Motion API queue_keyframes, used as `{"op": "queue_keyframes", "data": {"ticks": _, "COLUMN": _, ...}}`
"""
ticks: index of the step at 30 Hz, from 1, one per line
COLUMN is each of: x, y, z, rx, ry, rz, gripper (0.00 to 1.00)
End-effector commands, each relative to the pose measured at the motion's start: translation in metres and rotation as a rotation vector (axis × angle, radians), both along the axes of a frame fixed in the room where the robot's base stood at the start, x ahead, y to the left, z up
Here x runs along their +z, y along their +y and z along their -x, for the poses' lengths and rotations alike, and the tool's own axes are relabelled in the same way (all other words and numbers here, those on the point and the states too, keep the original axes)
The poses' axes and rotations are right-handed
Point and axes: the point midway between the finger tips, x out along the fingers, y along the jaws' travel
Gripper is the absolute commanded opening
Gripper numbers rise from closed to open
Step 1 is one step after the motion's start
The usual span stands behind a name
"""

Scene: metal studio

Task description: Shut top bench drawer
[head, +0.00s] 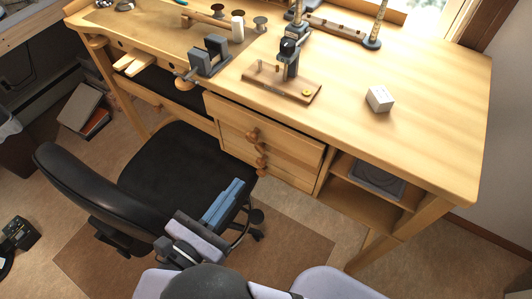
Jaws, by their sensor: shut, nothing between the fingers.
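The wooden workbench has a stack of drawers under its top, to the right of the chair. The top bench drawer (283,142) has a round wooden knob (252,134) and seems to stand out a little from the bench; how far is hard to tell. My gripper (236,187), with blue fingers, is shut and empty. In the picture it is below and left of the drawer stack, over the chair seat's front edge, apart from the drawer.
The black office chair (165,165) stands left of the drawers. Lower drawers (285,172) with knobs sit below the top one. An open shelf (350,203) lies to their right. A vise (210,57), a small press (288,62) and a white block (380,98) stand on the bench.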

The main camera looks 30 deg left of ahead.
Motion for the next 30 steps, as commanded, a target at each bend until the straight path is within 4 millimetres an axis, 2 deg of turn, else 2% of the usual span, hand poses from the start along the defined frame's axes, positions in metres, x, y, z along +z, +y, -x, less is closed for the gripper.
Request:
{"op": "queue_keyframes", "data": {"ticks": 5, "x": 0.001, "y": 0.001, "z": 0.000, "rx": 0.002, "ry": -0.006, "rz": -0.005, "gripper": 0.00}}
{"op": "queue_keyframes", "data": {"ticks": 11, "x": 0.001, "y": 0.000, "z": -0.014, "rx": 0.000, "ry": -0.004, "rz": -0.004, "gripper": 0.00}}
{"op": "queue_keyframes", "data": {"ticks": 30, "x": 0.000, "y": -0.001, "z": -0.117, "rx": -0.003, "ry": -0.003, "rz": -0.004, "gripper": 0.00}}
